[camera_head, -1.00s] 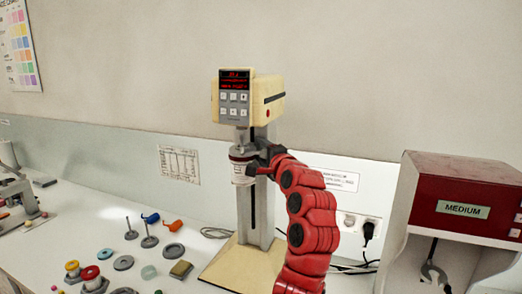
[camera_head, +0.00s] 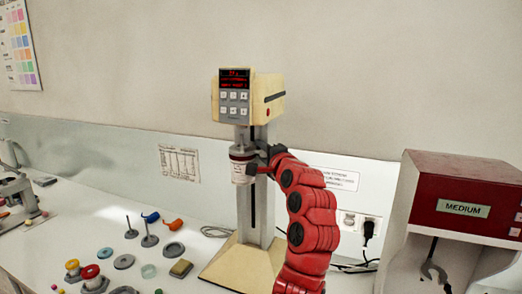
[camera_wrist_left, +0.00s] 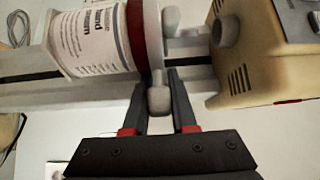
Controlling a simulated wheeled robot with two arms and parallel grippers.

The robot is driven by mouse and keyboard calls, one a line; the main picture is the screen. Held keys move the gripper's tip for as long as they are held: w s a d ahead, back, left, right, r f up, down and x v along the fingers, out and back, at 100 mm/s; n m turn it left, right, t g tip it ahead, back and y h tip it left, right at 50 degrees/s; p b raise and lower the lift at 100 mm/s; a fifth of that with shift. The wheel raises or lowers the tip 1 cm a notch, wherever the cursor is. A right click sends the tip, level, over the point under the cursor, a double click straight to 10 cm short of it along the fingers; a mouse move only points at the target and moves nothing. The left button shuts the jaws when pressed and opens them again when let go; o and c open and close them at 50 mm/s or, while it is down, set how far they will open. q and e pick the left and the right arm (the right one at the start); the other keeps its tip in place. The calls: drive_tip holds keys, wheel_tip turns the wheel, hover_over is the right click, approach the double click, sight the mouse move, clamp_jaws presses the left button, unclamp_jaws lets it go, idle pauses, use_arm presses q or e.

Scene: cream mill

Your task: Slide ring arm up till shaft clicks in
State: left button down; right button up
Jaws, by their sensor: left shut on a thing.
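The cream-coloured mixer head (camera_head: 262,100) with its red display sits atop a grey column (camera_head: 244,210). A white jar (camera_head: 242,172) with a dark red band hangs below it, held in the ring arm. My left gripper (camera_head: 262,160) is at the jar's right side. In the left wrist view, the gripper (camera_wrist_left: 157,84) is shut on the grey knob end of the ring arm (camera_wrist_left: 158,99). The jar (camera_wrist_left: 95,42) lies left there and the mixer head (camera_wrist_left: 265,60) right. A pale shaft (camera_wrist_left: 187,45) stands between them; whether it is seated is unclear. My right gripper is out of view.
A red and white machine marked MEDIUM (camera_head: 462,195) stands at the right. Several discs, stirrers and small parts lie on the counter at the lower left, including a grey disc (camera_head: 124,262).

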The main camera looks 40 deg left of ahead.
sight(261, 133)
use_arm(q)
drive_tip(key=shift+r, duration=0.1)
idle(0.6)
wheel_tip(261, 133, up, 4)
drive_tip(key=shift+s+r+p, duration=0.1)
drive_tip(key=shift+r+p, duration=0.15)
drive_tip(key=shift+p, duration=0.1)
drive_tip(key=shift+a+r, duration=0.1)
drive_tip(key=c, duration=0.7)
unclamp_jaws()
drive_tip(key=shift+w, duration=0.2)
